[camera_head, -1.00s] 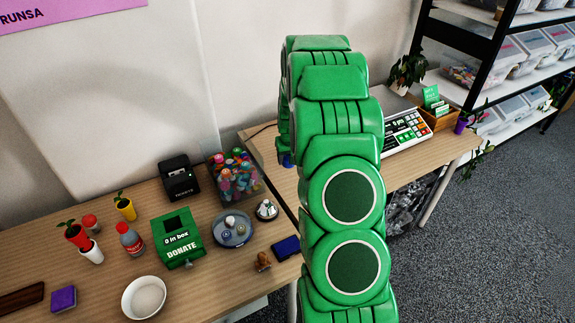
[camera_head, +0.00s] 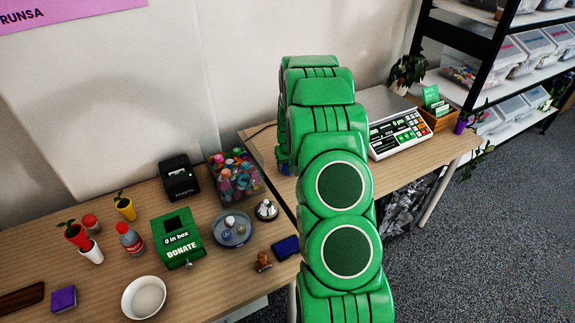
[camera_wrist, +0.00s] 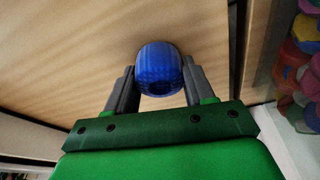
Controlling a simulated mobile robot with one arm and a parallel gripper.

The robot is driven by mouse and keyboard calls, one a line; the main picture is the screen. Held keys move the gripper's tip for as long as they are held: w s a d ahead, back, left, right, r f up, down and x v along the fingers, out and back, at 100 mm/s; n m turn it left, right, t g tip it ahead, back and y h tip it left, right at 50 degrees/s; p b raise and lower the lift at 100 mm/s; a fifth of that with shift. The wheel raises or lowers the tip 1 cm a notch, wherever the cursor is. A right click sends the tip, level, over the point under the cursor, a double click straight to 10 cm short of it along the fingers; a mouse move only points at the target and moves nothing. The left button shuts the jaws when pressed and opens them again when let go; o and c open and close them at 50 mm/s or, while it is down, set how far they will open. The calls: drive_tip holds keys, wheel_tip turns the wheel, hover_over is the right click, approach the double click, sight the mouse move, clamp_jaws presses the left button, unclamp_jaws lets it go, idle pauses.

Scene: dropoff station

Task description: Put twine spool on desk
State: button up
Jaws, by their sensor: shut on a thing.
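The blue twine spool (camera_wrist: 158,68) is between the two dark fingers of my gripper (camera_wrist: 160,88) in the wrist view. The fingers are shut on it from both sides. Its hollow end faces the camera. Behind it is the light wooden desk top (camera_wrist: 70,50); I cannot tell if the spool touches it. In the head view, my green arm hides most of the gripper, and only a small blue patch of the spool (camera_head: 284,168) shows at the arm's left edge, over the right-hand desk (camera_head: 262,150).
A clear bin of colourful figures (camera_head: 236,178) stands left of my arm, near the gap between the desks. A scale with keys (camera_head: 400,136), a wooden card box (camera_head: 438,117) and a plant (camera_head: 408,70) stand to the right. A black printer (camera_head: 180,180) and donation box (camera_head: 178,238) are further left.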

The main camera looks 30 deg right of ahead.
drive_tip(key=shift+f, duration=0.1)
drive_tip(key=o, duration=1)
drive_tip(key=d+v, duration=0.1)
drive_tip(key=v, duration=1)
drive_tip(key=s+a+r+n+g+y, duration=0.1)
drive_tip(key=s+a+r+g, duration=0.1)
drive_tip(key=s+a+r, duration=1.5)
drive_tip(key=s+a+r+g, duration=0.1)
drive_tip(key=s+a, duration=0.2)
drive_tip(key=s, duration=0.6)
drive_tip(key=s+a+r+n+g, duration=0.1)
drive_tip(key=s+a+r, duration=0.1)
drive_tip(key=s, duration=0.8)
drive_tip(key=s+a+r, duration=0.1)
drive_tip(key=s+a, duration=0.3)
drive_tip(key=s, duration=0.6)
drive_tip(key=shift+s+a+r+n+g, duration=0.1)
drive_tip(key=shift+a+r+n+g, duration=0.2)
drive_tip(key=shift+r+n+g, duration=0.1)
